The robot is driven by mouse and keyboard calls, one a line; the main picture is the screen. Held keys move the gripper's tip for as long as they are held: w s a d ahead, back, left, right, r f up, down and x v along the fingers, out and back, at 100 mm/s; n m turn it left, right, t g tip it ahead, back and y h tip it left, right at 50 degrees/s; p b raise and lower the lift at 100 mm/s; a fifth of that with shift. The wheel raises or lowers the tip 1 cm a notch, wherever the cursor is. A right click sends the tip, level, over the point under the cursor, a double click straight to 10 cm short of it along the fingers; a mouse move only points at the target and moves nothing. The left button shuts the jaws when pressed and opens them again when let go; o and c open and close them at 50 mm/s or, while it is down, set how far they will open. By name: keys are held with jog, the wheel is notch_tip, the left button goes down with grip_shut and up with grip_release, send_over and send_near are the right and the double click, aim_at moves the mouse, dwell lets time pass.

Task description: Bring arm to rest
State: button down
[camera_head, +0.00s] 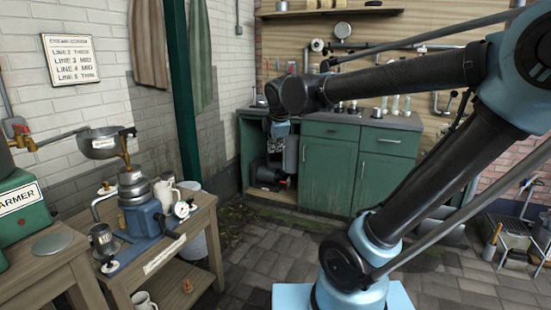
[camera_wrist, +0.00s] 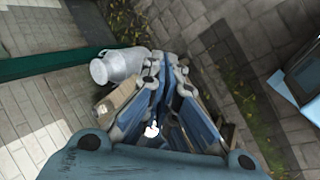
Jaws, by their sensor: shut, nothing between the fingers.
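My arm reaches from its base at the lower middle of the head view up to the right, then back left across the room. My gripper (camera_head: 279,144) hangs at its far end, pointing down in front of the green cabinet's open left bay. It is small and dark there, so its detail is hard to see. In the wrist view my gripper's fingers (camera_wrist: 164,62) come together with nothing visible between them. Paving lies below them, and a grey metal can (camera_wrist: 118,66) shows just left of the fingertips.
A wooden bench (camera_head: 178,235) with a blue-based separator (camera_head: 146,222) stands at left, beside a green warmer (camera_head: 20,215). A green cabinet (camera_head: 328,170) with bottles on top lines the back wall. A metal rack (camera_head: 512,232) stands at right. Paved floor (camera_head: 262,245) lies open between.

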jog(key=s+d+f+m+g+h, duration=0.1)
jog(key=s+d+f+m, duration=0.4)
jog(key=d, duration=0.2)
jog(key=s+d+f+m+g, duration=0.1)
jog(key=s+d+f+m, duration=0.35)
jog(key=d+m, duration=0.2)
jog(key=s+d+f+m+g, duration=0.2)
jog(key=s+d+f+m, duration=0.3)
jog(key=s+f+m, duration=0.4)
jog(key=shift+s+d+f, duration=0.3)
jog(key=shift+s, duration=0.45)
jog(key=shift+a, duration=0.1)
